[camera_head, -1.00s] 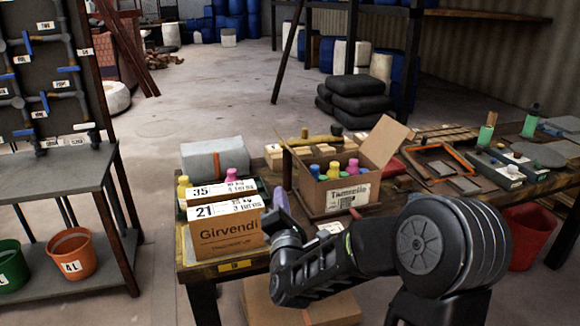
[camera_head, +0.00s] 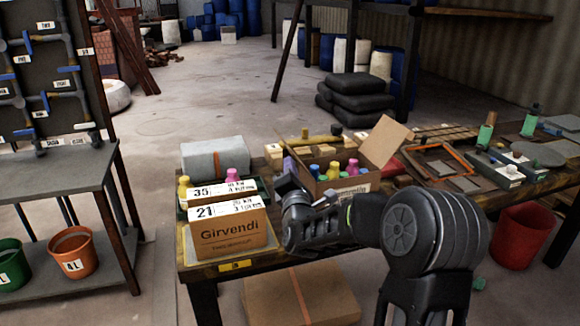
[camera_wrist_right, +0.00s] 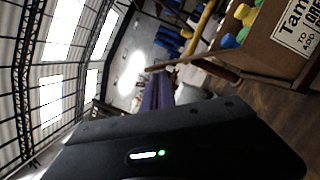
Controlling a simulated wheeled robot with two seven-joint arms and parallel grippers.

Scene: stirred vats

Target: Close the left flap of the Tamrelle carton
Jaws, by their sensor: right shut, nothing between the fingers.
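The Tamrelle carton (camera_head: 352,187) stands open on the table with several colored-cap bottles inside. Its right flap (camera_head: 385,142) stands up and leans outward. Its left flap (camera_wrist_right: 215,70) sticks out from the carton's edge in the right wrist view; in the head view it is thin and hard to make out. My right gripper (camera_head: 288,163) is shut and empty, its purple fingers just left of the carton. The fingers (camera_wrist_right: 157,92) also show in the wrist view, close to the flap's outer side; contact cannot be told. My left gripper is not in view.
The Girvendi carton (camera_head: 230,235) stands left of my right wrist, with bottles behind it. A grey bundle (camera_head: 212,157) lies at the table's back left. Trays with an orange frame (camera_head: 440,160) lie on the right. A red bucket (camera_head: 520,235) stands on the floor.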

